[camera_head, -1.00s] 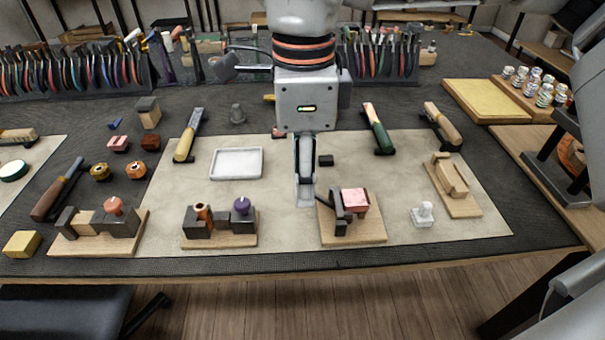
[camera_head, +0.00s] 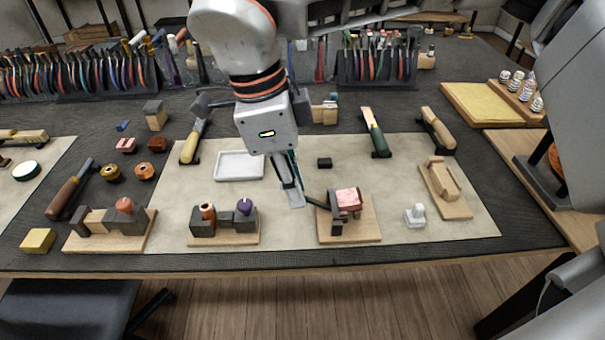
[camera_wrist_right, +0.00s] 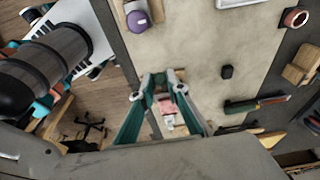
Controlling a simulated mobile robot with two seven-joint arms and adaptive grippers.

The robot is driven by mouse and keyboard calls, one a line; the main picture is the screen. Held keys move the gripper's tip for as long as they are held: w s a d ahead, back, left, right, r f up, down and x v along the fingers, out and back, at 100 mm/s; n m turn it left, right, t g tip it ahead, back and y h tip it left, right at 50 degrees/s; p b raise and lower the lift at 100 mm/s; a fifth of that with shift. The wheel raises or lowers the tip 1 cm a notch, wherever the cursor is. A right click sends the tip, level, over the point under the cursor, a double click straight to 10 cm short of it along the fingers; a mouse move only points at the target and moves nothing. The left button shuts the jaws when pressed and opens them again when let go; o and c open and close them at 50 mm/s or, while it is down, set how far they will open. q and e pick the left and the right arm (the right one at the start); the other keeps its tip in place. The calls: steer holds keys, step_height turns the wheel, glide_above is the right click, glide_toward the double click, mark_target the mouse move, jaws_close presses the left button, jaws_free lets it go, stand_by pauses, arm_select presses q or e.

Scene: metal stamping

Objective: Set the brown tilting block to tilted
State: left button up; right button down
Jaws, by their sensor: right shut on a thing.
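A tan-brown wooden block (camera_head: 444,178) sits on a wooden base (camera_head: 458,209) at the right of the light mat; I take it for the tilting block, and cannot tell its exact tilt. My right gripper (camera_head: 296,200) is well to its left, low over the mat. Its fingertips meet the end of a thin dark lever (camera_head: 315,203), which reaches left from a dark clamp (camera_head: 335,218) beside a pink block (camera_head: 349,199). The right wrist view shows the fingers (camera_wrist_right: 160,90) with the pink block (camera_wrist_right: 167,107) beyond; the grip itself is unclear there. My left gripper is out of view.
A wooden fixture with an orange piece and a purple knob (camera_head: 244,207) stands left of the gripper. A small white piece (camera_head: 415,215) lies right of the clamp. A white tray (camera_head: 239,166) and a small black block (camera_head: 324,162) lie behind.

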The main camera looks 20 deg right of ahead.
steer(key=shift+w+a+f+h+p, duration=0.15)
steer(key=shift+a+f+h+p, duration=0.3)
steer(key=shift+h+p, duration=0.45)
steer(key=shift+a+f+g+h+p, duration=0.15)
steer(key=shift+f+g+h+p, duration=0.15)
steer(key=shift+f+g, duration=0.1)
steer(key=c, duration=2)
jaws_free()
steer(key=shift+r, duration=0.1)
steer(key=v, duration=1.2)
